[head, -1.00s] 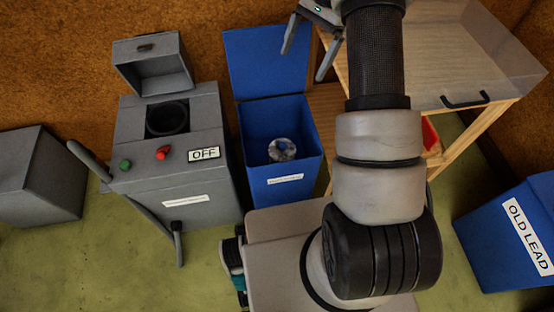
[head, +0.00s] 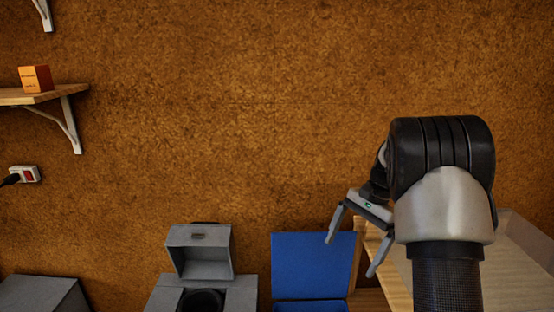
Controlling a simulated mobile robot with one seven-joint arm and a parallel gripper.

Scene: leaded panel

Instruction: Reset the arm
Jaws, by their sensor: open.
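My gripper (head: 352,256) is open and empty in the head view. Its two fingers point down and to the left, in front of the blue bin's raised lid (head: 313,264) and the left edge of the wooden bench. My arm rises from the bottom right and bends at a black joint above the gripper. Nothing is between the fingers.
A grey machine (head: 243,292) with its hatch lid up stands at the bottom, left of the blue bin. A grey box (head: 42,294) is at the bottom left. A wall shelf (head: 40,97) holds an orange box (head: 35,78). A wall socket (head: 25,174) is below. The middle wall is bare.

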